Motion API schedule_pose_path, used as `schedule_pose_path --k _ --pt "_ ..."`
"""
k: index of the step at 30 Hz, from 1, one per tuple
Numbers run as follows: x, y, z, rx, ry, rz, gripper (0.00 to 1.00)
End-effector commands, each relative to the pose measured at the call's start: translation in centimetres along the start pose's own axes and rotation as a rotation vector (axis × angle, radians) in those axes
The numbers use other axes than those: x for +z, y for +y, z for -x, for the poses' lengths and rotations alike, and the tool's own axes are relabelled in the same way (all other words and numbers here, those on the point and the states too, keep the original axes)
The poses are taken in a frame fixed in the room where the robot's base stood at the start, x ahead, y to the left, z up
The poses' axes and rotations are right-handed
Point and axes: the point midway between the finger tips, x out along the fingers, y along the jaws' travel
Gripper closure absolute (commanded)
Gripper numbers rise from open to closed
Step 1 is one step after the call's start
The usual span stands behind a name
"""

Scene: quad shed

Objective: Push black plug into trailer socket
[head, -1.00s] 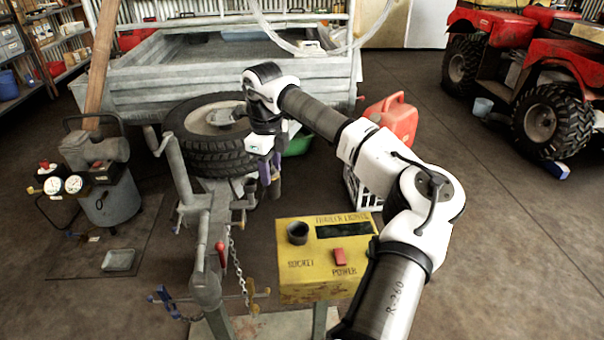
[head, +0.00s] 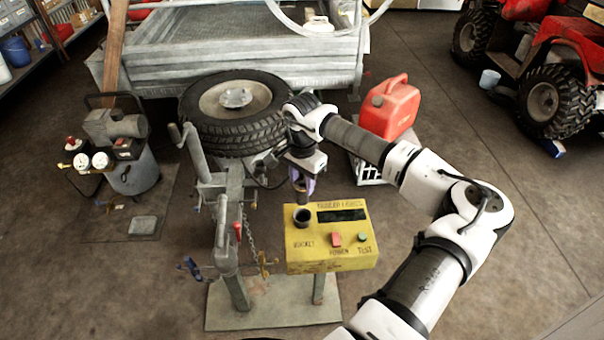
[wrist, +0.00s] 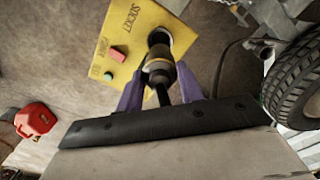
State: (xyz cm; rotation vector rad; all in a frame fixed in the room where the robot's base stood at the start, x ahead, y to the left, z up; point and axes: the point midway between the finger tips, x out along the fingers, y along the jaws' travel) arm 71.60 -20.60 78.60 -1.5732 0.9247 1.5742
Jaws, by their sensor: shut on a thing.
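The yellow box (head: 345,252) stands on a post and carries the round dark socket (head: 302,217) on its top face, at the left. The socket also shows in the wrist view (wrist: 158,37), partly hidden behind the plug. My gripper (head: 303,186) is just above the socket, pointing down. Its purple fingers are shut on the black plug (wrist: 160,68), which has a brass-coloured band; a dark stem runs back between the fingers. The plug's front end is lined up with the socket mouth; I cannot tell whether it touches or has entered.
The box has a red power switch (head: 337,239) and a green test button (head: 363,237). The trailer hitch (head: 227,230) stands close at the left. A spare tyre (head: 235,112) and a red fuel can (head: 389,107) on a white crate are behind.

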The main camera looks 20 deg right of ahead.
Motion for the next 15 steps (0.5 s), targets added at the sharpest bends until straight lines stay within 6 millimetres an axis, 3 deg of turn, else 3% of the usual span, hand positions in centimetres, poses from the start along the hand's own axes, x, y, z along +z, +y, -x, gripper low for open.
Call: schedule_pose_path --k 15 --pt "0.0 0.0 -4.8 0.0 0.001 -0.003 0.88"
